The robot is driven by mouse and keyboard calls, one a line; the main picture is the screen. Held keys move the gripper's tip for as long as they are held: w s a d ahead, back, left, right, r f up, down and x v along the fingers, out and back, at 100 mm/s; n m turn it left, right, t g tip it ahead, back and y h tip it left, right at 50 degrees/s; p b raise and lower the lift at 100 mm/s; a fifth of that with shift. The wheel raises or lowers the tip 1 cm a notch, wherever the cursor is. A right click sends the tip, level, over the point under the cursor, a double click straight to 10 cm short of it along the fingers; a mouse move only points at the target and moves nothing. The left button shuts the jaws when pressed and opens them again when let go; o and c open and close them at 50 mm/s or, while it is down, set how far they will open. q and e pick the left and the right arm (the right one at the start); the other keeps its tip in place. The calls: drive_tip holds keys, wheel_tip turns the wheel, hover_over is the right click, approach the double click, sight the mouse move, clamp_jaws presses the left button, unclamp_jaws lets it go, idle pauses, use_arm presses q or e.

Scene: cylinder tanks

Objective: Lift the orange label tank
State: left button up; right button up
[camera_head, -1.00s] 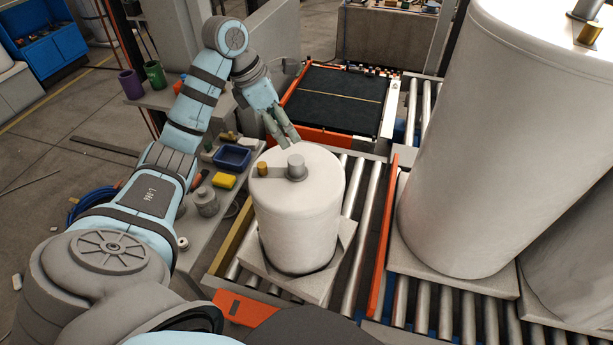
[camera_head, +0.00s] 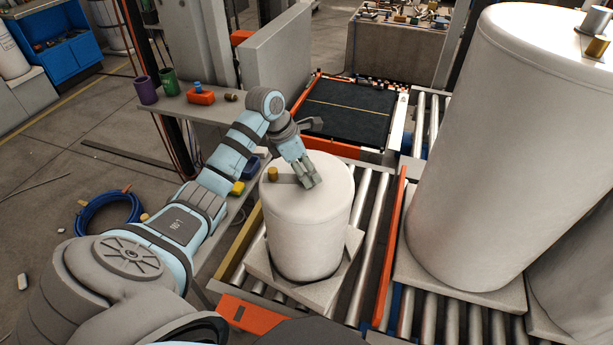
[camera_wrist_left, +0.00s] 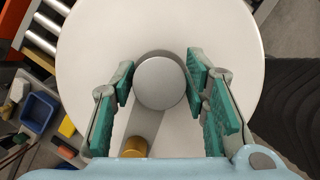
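A white cylinder tank (camera_head: 308,235) stands upright on a pale square plate (camera_head: 262,272) on the rollers. Its top carries a round grey knob and a small brass valve (camera_head: 272,173). My left gripper (camera_head: 311,184) is over the tank's top and mostly hides the knob in the head view. In the left wrist view, the open fingers of my left gripper (camera_wrist_left: 160,75) stand either side of the grey knob (camera_wrist_left: 160,84). The right finger is very near it; I cannot tell whether it touches. No orange label shows on the visible side. My right gripper is not in view.
A much larger white tank (camera_head: 475,150) stands to the right, beyond an orange rail (camera_head: 389,255). A side table at the left holds a yellow block (camera_head: 238,188) and an orange box (camera_head: 201,96). A black-topped orange platform (camera_head: 345,108) lies behind the tank.

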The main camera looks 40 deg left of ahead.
use_arm(q)
drive_tip(key=shift+w, duration=0.1)
clamp_jaws()
drive_tip(key=shift+r, duration=0.15)
